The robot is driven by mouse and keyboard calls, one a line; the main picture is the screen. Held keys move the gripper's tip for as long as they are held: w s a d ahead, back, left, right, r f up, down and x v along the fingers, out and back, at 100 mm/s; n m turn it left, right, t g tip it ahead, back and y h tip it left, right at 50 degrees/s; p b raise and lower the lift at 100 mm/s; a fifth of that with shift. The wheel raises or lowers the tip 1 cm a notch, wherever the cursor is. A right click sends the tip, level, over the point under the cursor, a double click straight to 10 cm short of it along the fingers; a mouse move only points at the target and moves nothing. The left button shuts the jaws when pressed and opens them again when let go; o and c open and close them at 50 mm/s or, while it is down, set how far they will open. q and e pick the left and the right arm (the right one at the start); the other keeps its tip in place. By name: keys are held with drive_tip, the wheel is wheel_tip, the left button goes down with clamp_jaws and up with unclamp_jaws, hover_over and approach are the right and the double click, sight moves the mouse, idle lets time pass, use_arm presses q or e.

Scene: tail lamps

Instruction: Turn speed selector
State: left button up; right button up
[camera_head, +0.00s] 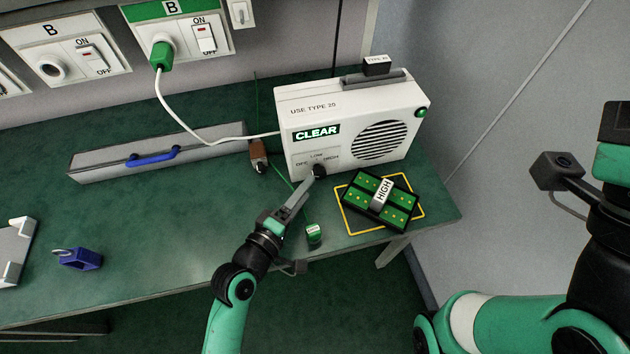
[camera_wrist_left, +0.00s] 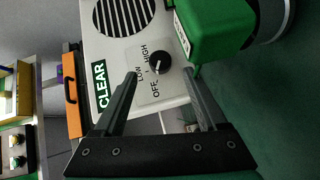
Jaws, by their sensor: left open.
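The speed selector is a black knob (camera_head: 319,171) on the front of a white machine (camera_head: 299,155), below a lit CLEAR sign. In the left wrist view the knob (camera_wrist_left: 160,64) is ringed by the words OFF, LOW and HIGH. Its pointer mark is too small to read surely. My left gripper (camera_head: 304,187) is just in front of the knob, at its lower left in the head view. In the wrist view its open fingers (camera_wrist_left: 161,74) are on either side of the knob, with gaps, and hold nothing. My right arm is at the right edge; its fingers are not seen.
A green-and-black board (camera_head: 381,200) labelled HIGH lies on a yellow outline to the right. A small green block (camera_head: 314,234) stands near my left gripper. A white cable (camera_head: 178,123) runs from a green plug to the machine. A grey case (camera_head: 110,171) lies left.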

sight(318, 171)
use_arm(q)
drive_tip(key=b+x, duration=0.2)
drive_tip(key=x, duration=0.2)
drive_tip(key=shift+w+d+f, duration=0.15)
drive_tip(key=shift+w, duration=0.2)
drive_tip(key=shift+w+d, duration=0.2)
drive_tip(key=shift+w, duration=0.15)
clamp_jaws()
